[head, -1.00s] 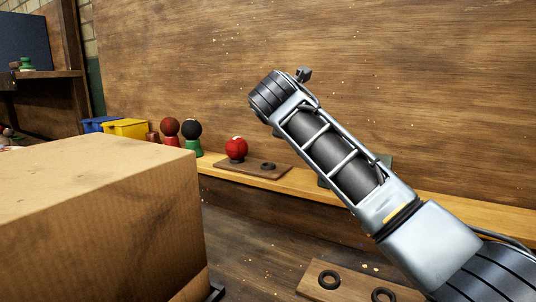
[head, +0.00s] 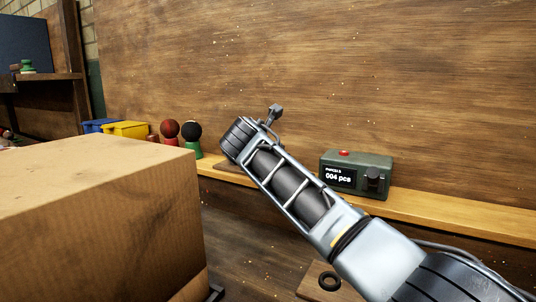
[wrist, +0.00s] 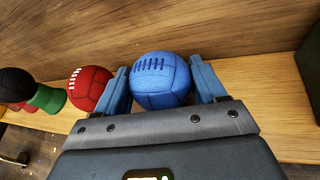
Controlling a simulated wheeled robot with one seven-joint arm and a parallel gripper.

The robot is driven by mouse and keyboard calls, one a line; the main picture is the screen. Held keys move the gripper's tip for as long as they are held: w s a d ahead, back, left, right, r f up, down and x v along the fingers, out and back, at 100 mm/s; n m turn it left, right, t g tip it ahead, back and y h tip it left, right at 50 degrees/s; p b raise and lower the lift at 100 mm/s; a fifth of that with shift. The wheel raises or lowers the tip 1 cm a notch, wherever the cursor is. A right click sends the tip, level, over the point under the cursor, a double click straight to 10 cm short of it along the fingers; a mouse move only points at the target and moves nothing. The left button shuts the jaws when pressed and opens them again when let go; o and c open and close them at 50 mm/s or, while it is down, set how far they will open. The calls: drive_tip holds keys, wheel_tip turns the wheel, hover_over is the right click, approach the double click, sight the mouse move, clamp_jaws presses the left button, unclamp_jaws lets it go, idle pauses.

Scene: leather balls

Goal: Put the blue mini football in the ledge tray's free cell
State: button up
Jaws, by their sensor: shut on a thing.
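The blue mini football (wrist: 160,80), with dark lacing, is held between the two blue fingers of my gripper (wrist: 163,76) in the wrist view. Behind it lies the wooden ledge. A red ball with white lacing (wrist: 91,87) is just left of the gripper in the wrist view. In the head view the arm hides the gripper, the blue ball and the red ball. Only a small left part of the brown ledge tray (head: 228,168) shows beside the arm; its free cell is hidden in both views.
Balls on red and green stands (head: 192,141) are left on the ledge. A green counter box (head: 356,174) stands right of the arm on the ledge. A large cardboard box (head: 100,215) fills the lower left. A lower board with a black ring (head: 329,281) is in front.

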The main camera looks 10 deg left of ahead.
drive_tip(key=o, duration=1.1)
drive_tip(key=shift+f, duration=0.15)
drive_tip(key=shift+r, duration=0.2)
drive_tip(key=shift+s+r+p, duration=0.35)
drive_tip(key=shift+s+p, duration=0.25)
drive_tip(key=shift+p, duration=0.3)
drive_tip(key=shift+p+v, duration=5.2)
drive_tip(key=shift+v, duration=0.1)
drive_tip(key=shift+s+f, duration=0.1)
drive_tip(key=shift+f, duration=0.05)
